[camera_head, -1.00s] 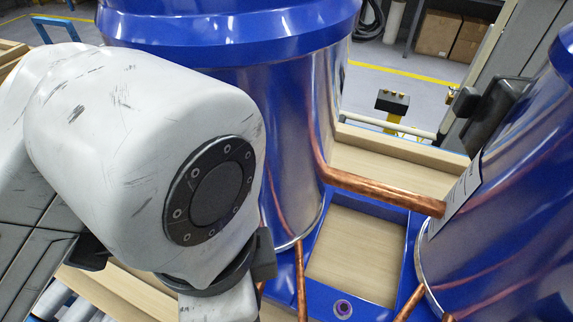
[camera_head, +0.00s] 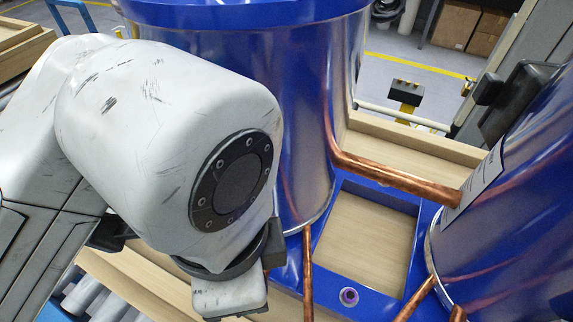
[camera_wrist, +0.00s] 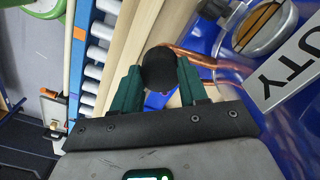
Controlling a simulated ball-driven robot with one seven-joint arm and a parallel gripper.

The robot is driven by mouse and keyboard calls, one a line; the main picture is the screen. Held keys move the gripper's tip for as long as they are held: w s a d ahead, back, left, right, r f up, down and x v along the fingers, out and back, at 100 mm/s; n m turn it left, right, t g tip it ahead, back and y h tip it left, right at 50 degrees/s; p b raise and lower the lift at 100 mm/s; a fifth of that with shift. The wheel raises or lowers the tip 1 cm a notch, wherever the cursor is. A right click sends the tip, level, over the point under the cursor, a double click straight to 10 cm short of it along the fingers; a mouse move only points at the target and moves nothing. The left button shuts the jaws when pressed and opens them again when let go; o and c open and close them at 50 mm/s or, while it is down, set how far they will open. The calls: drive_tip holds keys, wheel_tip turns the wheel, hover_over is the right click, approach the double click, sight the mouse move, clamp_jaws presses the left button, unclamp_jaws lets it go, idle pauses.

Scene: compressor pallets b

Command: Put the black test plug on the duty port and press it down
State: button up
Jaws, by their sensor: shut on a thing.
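In the wrist view my gripper (camera_wrist: 159,82) has green fingers shut on the black test plug (camera_wrist: 160,66), a dark rounded piece between the fingertips. The gripper and plug do not show in the head view, where my white arm covers the left.
Two blue compressor shells (camera_head: 310,110) and (camera_head: 515,200) stand on a blue frame (camera_head: 375,195) over a wooden pallet (camera_head: 415,140). Copper pipes (camera_head: 395,178) run between and below them. A grey roller conveyor (camera_wrist: 97,55) is left in the wrist view.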

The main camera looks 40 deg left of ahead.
drive_tip(key=shift+f, duration=0.35)
drive_tip(key=o, duration=1.1)
drive_tip(key=shift+r, duration=0.1)
wheel_tip(320, 180, up, 11)
drive_tip(key=shift+f+b, duration=0.1)
drive_tip(key=shift+b, duration=0.4)
